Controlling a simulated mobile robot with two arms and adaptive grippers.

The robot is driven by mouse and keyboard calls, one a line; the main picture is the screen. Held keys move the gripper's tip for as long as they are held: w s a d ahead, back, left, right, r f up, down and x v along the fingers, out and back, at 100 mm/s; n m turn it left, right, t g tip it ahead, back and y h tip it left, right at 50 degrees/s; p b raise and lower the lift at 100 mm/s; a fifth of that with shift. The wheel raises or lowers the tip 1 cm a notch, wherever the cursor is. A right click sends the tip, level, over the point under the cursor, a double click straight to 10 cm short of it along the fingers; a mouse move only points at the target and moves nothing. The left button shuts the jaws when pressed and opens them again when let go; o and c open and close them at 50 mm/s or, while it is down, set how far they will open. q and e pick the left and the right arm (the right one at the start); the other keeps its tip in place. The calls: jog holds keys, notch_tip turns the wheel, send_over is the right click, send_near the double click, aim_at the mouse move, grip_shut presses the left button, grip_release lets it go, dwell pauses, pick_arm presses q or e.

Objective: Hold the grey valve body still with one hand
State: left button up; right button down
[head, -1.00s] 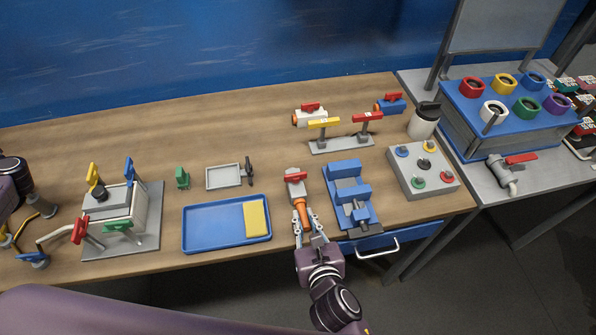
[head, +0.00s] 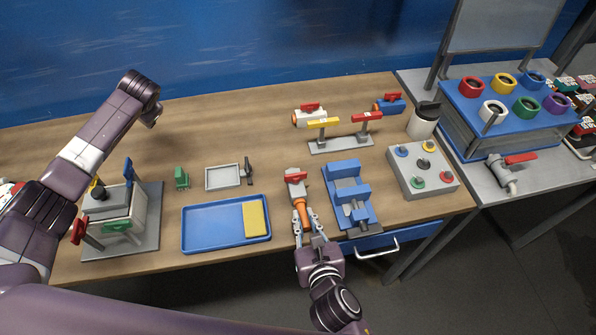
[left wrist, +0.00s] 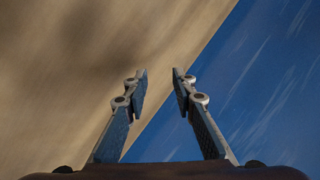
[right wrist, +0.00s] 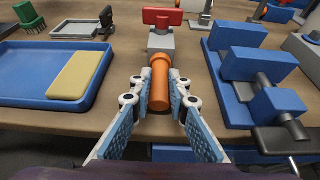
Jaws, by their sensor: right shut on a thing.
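The valve has a grey body (head: 296,187) with a red handle on top and an orange pipe (head: 301,213) at its near end. It lies on the bench between the blue tray and the blue vise. My right gripper (head: 306,222) is shut on the orange pipe. In the right wrist view, the fingers (right wrist: 160,90) flank this pipe, and the grey body (right wrist: 161,42) lies beyond them. My left arm is raised over the left of the bench. Its gripper (left wrist: 160,76) is open and empty in the left wrist view, above bare wood near the blue wall.
The blue tray (head: 205,243) holds a yellow block (head: 256,218). The blue vise (head: 350,193) stands close right of the valve. A grey button box (head: 423,166) is further right. A stand with coloured levers (head: 340,145) is behind. Bare wood lies at the bench's back left.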

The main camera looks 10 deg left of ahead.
pick_arm(q)
jog(key=w+d+r+m+h, duration=0.1)
jog(key=w+d+r+h, duration=0.1)
jog(key=d, duration=0.6)
jog(key=w+d+r+m+h, duration=0.2)
jog(key=w+d, duration=0.1)
jog(key=d, duration=0.6)
notch_tip(320, 180, up, 5)
jog(key=m+g+h, duration=0.2)
jog(key=m+g, duration=0.3)
jog(key=m, duration=0.2)
send_over(296, 174)
notch_tip(296, 174, down, 11)
grip_shut()
